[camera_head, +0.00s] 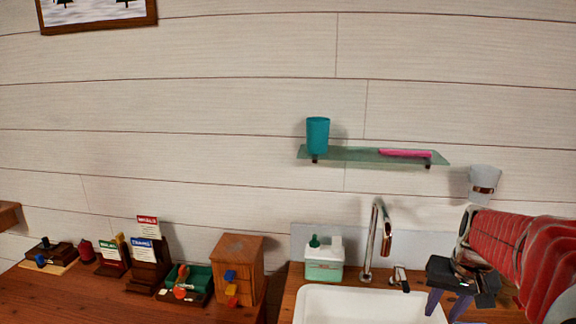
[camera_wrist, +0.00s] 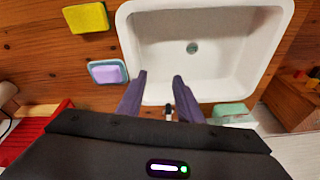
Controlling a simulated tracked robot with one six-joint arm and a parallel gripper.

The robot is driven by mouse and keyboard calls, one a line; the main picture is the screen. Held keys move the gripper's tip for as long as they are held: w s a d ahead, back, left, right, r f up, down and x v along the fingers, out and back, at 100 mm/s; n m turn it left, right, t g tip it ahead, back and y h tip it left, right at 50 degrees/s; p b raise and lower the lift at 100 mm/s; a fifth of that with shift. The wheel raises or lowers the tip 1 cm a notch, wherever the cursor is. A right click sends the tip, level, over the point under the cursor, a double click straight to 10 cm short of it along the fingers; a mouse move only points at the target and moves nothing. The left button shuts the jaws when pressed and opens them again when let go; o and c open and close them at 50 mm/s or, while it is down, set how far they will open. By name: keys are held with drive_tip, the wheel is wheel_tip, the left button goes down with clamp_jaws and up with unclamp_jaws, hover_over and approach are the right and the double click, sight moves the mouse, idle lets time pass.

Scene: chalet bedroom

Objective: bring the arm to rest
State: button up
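My gripper (camera_head: 446,303) is at the lower right of the head view, on the end of my red arm, beside the right end of the white sink (camera_head: 345,305). In the wrist view my gripper (camera_wrist: 160,78) shows two dark purple fingers spread apart with nothing between them. Their tips overlap the near rim of the sink (camera_wrist: 135,40) in that picture. The gripper is open and empty. I cannot tell its exact height above the counter.
A chrome faucet (camera_head: 376,240) and a green-white bottle caddy (camera_head: 324,261) stand behind the sink. A glass shelf (camera_head: 350,155) holds a teal cup (camera_head: 317,135). A yellow sponge (camera_wrist: 86,18) and a soap dish (camera_wrist: 108,82) lie beside the sink. A wooden cabinet (camera_head: 240,262) stands left.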

drive_tip(key=s+a+r+n+t, duration=0.1)
drive_tip(key=s+a+r+n, duration=0.1)
drive_tip(key=s+a, duration=0.5)
drive_tip(key=s+a+r+n+t, duration=0.1)
drive_tip(key=s+a, duration=0.6)
drive_tip(key=a, duration=0.8)
drive_tip(key=shift+s+a+r+n+t+y, duration=0.35)
drive_tip(key=shift+r+n, duration=0.35)
drive_tip(key=shift+n, duration=0.3)
